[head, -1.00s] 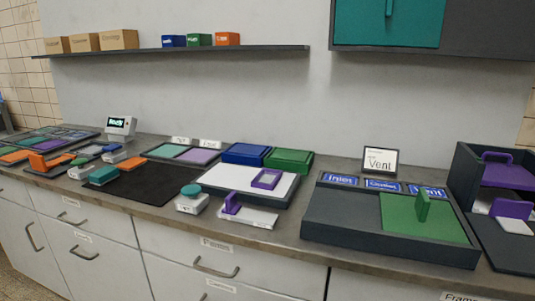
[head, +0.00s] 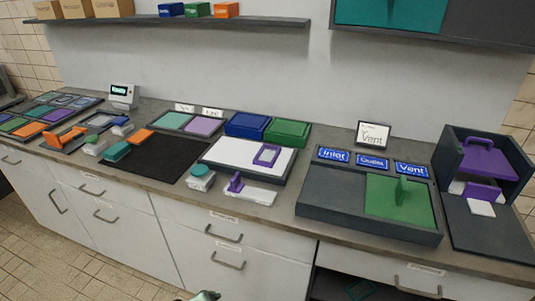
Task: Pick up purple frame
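A purple rectangular frame (head: 266,155) with an open middle lies on the white board of a dark tray (head: 281,178) on the counter. Nothing touches it from above. A small dark and pale-green tip (head: 207,296) shows at the bottom edge, left of centre, well below the counter top. It looks like the end of my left gripper, but too little shows to tell open or shut. It is far from the purple frame. My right gripper is not in view.
A white block with a purple upright piece (head: 236,184) stands just in front of the tray. Blue (head: 247,124) and green (head: 287,133) boxes stand behind. A dark tray with a green panel (head: 399,205) lies right. Below the counter is a dark opening (head: 340,288).

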